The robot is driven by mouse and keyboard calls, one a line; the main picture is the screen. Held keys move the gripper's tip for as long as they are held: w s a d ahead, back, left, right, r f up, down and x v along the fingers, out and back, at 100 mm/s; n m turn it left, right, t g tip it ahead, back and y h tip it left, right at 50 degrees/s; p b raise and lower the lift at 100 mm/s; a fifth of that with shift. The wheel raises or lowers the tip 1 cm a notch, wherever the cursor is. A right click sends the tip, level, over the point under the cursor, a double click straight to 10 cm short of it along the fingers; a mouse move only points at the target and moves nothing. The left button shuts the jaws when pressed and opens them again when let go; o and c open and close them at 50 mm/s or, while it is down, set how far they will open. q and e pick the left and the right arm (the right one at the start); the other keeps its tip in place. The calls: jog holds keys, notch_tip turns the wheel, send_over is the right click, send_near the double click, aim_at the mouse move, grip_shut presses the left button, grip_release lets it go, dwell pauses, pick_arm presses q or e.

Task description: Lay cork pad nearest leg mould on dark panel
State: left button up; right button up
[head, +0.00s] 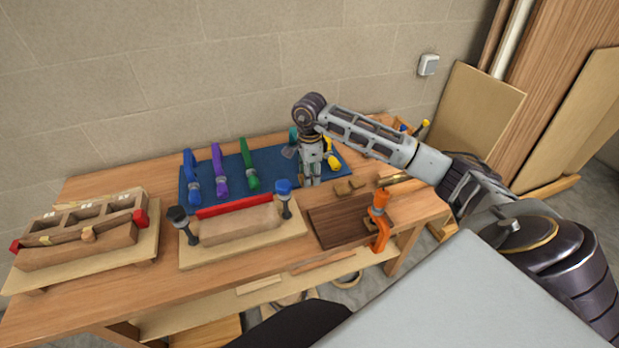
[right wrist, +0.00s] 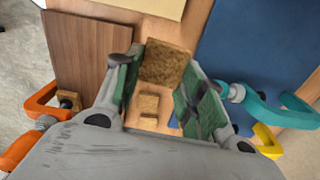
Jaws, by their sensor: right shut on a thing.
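My right gripper (head: 312,182) is low over the bench, right of the wooden mould with a red strip (head: 238,226) and behind the dark panel (head: 335,224). In the right wrist view, the gripper (right wrist: 160,78) is shut on a square brown cork pad (right wrist: 165,60) at its fingertips. I cannot tell whether the pad touches the bench. More cork pads (head: 345,188) lie on the bench to its right; they also show between the fingers in the wrist view (right wrist: 149,103). The dark panel (right wrist: 88,48) lies flat, its middle bare. My left gripper is not in view.
An orange clamp (head: 380,215) stands at the dark panel's right edge. A blue mat (head: 208,184) behind holds blue, purple, green, teal and yellow clamps. Upright clamps with blue and dark tops flank the middle mould. A compartmented wooden mould (head: 85,222) stands at far left.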

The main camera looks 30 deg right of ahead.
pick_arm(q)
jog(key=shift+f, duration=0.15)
pick_arm(e)
jog(key=shift+w+r, duration=0.1)
jog(key=shift+w, duration=0.05)
dwell(0.5)
